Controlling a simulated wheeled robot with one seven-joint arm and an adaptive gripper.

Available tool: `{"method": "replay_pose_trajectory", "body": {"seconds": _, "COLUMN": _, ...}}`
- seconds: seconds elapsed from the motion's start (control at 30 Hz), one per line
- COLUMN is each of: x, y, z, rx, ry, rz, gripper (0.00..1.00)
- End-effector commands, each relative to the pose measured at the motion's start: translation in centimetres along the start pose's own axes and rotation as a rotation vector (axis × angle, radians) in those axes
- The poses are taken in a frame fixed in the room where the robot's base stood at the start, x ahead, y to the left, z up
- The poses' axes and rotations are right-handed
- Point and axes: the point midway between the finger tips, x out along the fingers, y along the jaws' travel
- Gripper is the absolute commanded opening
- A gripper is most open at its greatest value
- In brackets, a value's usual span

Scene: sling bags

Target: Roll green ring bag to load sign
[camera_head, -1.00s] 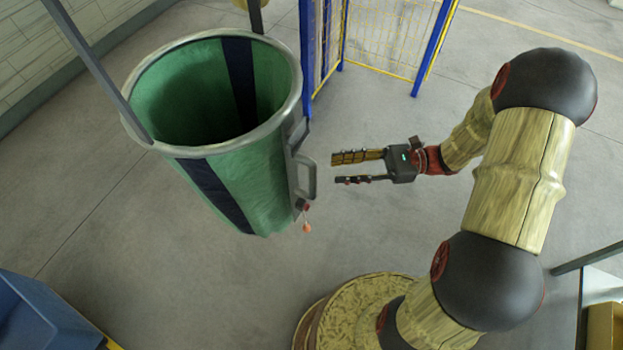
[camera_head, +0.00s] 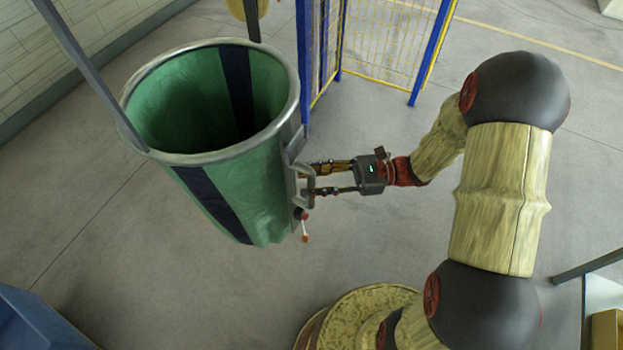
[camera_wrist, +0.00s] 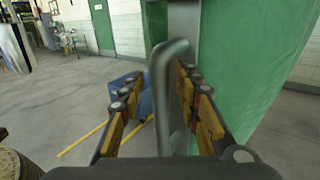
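The green ring bag (camera_head: 210,190) is a deep green fabric bag with dark blue stripes, hanging from a grey metal ring at the left. Its metal handle (camera_head: 309,186) sticks out on the right side; the handle also shows in the wrist view (camera_wrist: 163,85). My gripper (camera_head: 310,179) is at the handle, its fingers reaching on both sides of the bar. In the wrist view the fingers (camera_wrist: 156,90) are apart, with the bar between them, closer to the right finger. No load sign can be made out with certainty.
A blue and yellow mesh fence (camera_head: 385,45) stands behind the bag. A blue bin (camera_head: 35,325) is at the lower left. A yellow object (camera_head: 248,8) on a dark post is cut off at the top. The grey floor around the bag is mostly clear.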

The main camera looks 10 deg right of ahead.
Motion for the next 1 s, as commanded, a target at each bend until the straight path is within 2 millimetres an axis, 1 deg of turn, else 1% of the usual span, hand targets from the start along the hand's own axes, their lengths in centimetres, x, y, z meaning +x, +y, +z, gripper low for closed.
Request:
{"method": "replay_pose_trajectory", "body": {"seconds": 0.07, "x": -0.01, "y": 0.00, "z": 0.00, "rx": 0.000, "ry": 0.000, "rz": 0.000, "gripper": 0.28}}
{"method": "replay_pose_trajectory", "body": {"seconds": 0.53, "x": -0.03, "y": 0.00, "z": -0.01, "rx": 0.000, "ry": 0.000, "rz": 0.000, "gripper": 0.01}}
{"method": "replay_pose_trajectory", "body": {"seconds": 1.0, "x": -0.03, "y": 0.00, "z": -0.01, "rx": 0.000, "ry": 0.000, "rz": 0.000, "gripper": 0.00}}
